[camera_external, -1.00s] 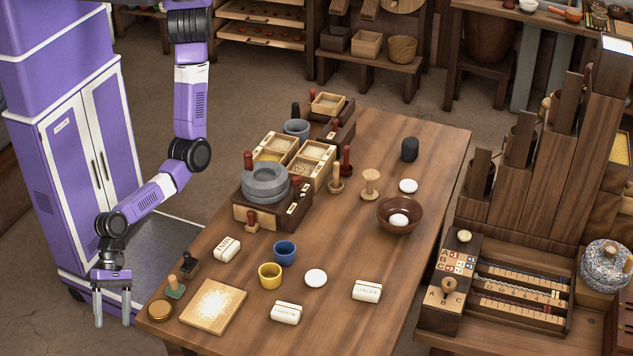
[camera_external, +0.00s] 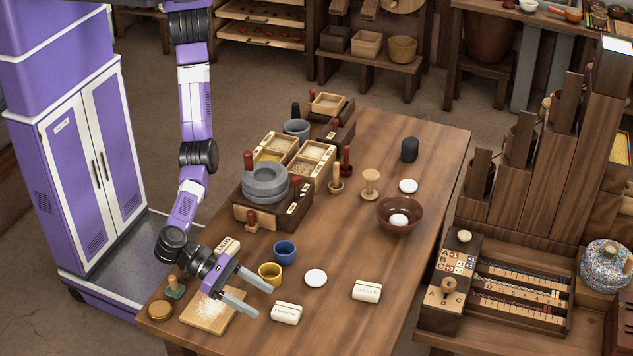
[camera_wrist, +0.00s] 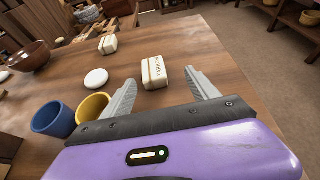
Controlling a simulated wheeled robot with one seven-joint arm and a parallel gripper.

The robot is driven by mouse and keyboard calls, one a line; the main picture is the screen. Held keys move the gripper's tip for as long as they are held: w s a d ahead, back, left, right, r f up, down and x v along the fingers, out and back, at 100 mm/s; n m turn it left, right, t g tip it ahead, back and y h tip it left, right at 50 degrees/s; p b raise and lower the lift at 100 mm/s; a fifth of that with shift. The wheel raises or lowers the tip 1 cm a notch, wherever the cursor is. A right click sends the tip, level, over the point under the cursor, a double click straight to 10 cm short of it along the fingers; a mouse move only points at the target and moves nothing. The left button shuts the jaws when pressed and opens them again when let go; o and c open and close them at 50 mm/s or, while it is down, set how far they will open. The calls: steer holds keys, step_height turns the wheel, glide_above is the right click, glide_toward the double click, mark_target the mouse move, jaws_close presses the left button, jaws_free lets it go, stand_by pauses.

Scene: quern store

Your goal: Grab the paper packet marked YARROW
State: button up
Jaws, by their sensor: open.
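The cream paper packet (camera_external: 286,312) near the table's front edge has small dark lettering that seems to read YARROW, though it is too small to be sure. In the wrist view this packet (camera_wrist: 154,73) shows between and just beyond the fingertips. My gripper (camera_external: 264,300) is open and empty, above the table to the left of that packet, its fingers pointing toward it. The open fingers also show in the wrist view (camera_wrist: 162,82). A similar packet (camera_external: 367,290) lies farther right; its lettering is unclear. A third packet (camera_external: 229,245) lies behind my gripper, partly hidden.
A yellow cup (camera_external: 270,274) and a blue cup (camera_external: 285,252) stand close to my gripper. A white disc (camera_external: 316,278) lies behind the front packet. A dusted board (camera_external: 213,318) lies below my gripper. The table between the two right packets is clear.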

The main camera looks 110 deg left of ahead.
mark_target(285, 309)
steer(key=shift+w+a+f+y+b, duration=0.15)
steer(key=shift+w+a+y+b, duration=0.2)
steer(key=shift+w+a, duration=0.4)
steer(key=shift+b+x, duration=1.05)
steer(key=shift+x, duration=0.1)
steer(key=w+f+b, duration=0.2)
steer(key=b, duration=0.2)
steer(key=shift+w+d+b, duration=0.1)
steer(key=shift+w+b, duration=0.15)
steer(key=shift+b, duration=0.1)
steer(key=shift+w+f+b, duration=0.15)
steer(key=shift+w+b, duration=0.6)
steer(key=shift+w, duration=0.2)
steer(key=c, duration=1.4)
steer(key=shift+c, duration=0.2)
